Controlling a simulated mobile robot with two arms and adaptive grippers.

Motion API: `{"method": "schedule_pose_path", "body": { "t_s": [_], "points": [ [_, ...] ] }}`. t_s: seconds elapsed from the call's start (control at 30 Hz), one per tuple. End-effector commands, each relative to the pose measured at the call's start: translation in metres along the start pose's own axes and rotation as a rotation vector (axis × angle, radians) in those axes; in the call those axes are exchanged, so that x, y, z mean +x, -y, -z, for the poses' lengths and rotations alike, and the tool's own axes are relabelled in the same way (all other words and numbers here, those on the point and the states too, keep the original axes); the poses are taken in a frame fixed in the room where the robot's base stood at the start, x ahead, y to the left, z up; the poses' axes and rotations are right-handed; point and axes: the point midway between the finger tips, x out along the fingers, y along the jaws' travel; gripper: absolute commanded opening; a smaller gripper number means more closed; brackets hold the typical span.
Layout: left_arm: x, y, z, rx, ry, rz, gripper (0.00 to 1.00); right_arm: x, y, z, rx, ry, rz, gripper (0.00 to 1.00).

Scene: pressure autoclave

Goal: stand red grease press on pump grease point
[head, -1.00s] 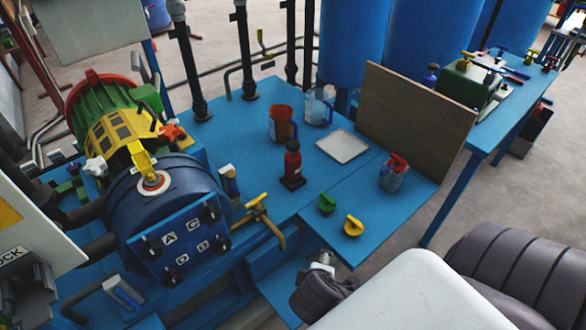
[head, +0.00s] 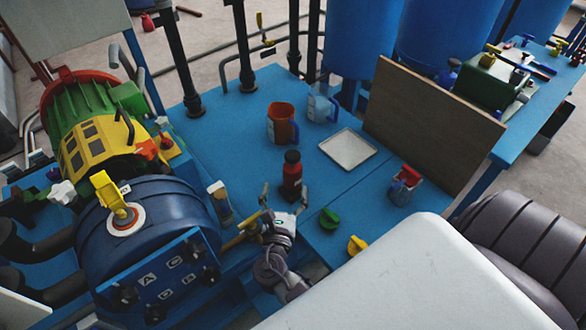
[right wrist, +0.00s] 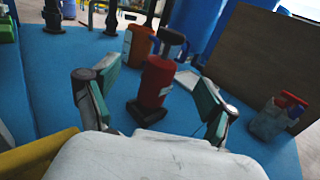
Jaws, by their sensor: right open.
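The red grease press (head: 292,170), a red cylinder with a black top and black foot, stands upright on the blue table. It also shows in the right wrist view (right wrist: 157,82), beyond and between my fingers. My right gripper (head: 284,194) is open and empty, on the near side of the press, with its green-padded fingers (right wrist: 155,88) spread to either side. The green and yellow pump-like machine (head: 90,135) is at the left, with red and orange parts on its right side. I cannot tell which part is the grease point. My left gripper is not in view.
A red-orange jug (head: 280,124) and a clear jug (head: 319,104) stand behind the press. A white tray (head: 348,149) and brown board (head: 435,122) are right. A blue vessel (head: 150,222) and brass valve stand left. A red-lidded container (head: 402,188) and green knob (head: 329,218) are near the front.

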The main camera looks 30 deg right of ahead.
Motion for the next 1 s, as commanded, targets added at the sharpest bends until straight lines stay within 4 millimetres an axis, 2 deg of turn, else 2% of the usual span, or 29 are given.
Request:
{"method": "schedule_pose_path", "body": {
  "t_s": [0.03, 0.1, 0.17, 0.27, 0.37, 0.53, 0.73, 1.0],
  "points": [
    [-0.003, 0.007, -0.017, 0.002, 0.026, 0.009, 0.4, 0.012, 0.001, -0.002, 0.001, 0.003, 0.002, 0.84],
    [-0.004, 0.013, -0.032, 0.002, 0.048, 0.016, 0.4, 0.024, 0.0, -0.001, 0.0, 0.003, 0.001, 0.84],
    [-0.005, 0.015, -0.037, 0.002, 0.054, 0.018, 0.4, 0.031, 0.001, -0.001, 0.001, 0.002, 0.002, 0.84],
    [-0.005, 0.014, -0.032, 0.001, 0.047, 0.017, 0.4, 0.039, 0.001, 0.0, 0.002, 0.0, 0.001, 0.84],
    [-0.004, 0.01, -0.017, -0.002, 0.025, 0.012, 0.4, 0.044, 0.002, 0.001, 0.002, 0.0, 0.001, 0.84],
    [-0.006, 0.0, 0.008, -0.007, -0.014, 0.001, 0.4, 0.068, 0.008, 0.004, 0.001, 0.002, 0.002, 0.84],
    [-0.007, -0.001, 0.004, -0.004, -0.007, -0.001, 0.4, 0.091, 0.009, 0.005, 0.002, 0.0, 0.002, 0.84],
    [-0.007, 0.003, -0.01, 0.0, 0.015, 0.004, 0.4, 0.093, 0.009, 0.006, 0.003, -0.001, 0.002, 0.83]
  ]
}}
